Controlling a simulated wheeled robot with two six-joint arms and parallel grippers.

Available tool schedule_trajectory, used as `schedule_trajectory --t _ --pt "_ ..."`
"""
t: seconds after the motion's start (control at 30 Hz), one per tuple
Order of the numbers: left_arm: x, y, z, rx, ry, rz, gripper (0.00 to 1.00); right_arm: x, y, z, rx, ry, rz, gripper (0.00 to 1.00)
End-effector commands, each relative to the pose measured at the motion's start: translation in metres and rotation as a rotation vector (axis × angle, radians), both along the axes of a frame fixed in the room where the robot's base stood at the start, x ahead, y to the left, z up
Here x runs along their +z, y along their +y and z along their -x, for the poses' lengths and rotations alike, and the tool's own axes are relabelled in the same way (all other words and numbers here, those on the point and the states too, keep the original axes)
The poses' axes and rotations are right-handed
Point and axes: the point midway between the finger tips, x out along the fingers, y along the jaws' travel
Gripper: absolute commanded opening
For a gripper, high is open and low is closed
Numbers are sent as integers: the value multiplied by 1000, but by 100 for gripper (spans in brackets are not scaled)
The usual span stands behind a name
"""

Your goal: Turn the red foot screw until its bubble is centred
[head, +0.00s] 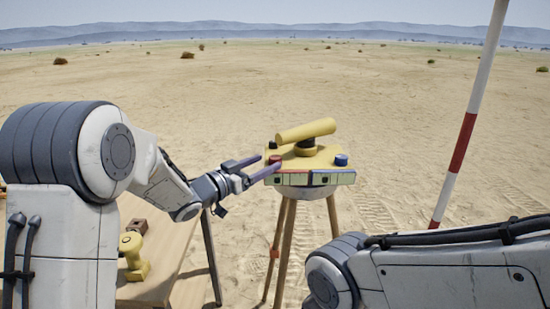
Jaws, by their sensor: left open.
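A yellow levelling instrument (318,158) with a yellow telescope (306,131) stands on a wooden tripod (287,235). The red foot screw (274,159) is at its left corner, and a blue foot screw (341,160) is at its right. On the front face are a red-framed vial (292,179) and a blue-framed vial (333,178). The bubble positions are too small to read. My left gripper (268,162) is open, with its fingertips at the red screw, one on either side. I cannot tell whether they touch it. My right gripper is out of view.
A wooden table (178,262) at lower left holds a yellow object (134,258) and a small brown block (137,226). A red-and-white pole (463,143) stands at right. Open sand lies behind the tripod.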

Motion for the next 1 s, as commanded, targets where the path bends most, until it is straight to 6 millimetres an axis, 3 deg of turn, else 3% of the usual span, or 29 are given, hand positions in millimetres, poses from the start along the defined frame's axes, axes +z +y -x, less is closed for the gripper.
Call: schedule_trajectory --t 0.3,0.67,0.8,0.87,1.0 --pt "0 -30 -32 0 0 0 74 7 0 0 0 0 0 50" --pt "0 -33 -36 1 1 -1 74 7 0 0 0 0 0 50" --pt "0 -33 -36 2 0 -1 21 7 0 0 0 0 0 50" --pt "0 -33 -36 1 0 -1 0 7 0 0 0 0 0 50" --pt "0 -33 -36 3 0 -1 0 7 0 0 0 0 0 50"
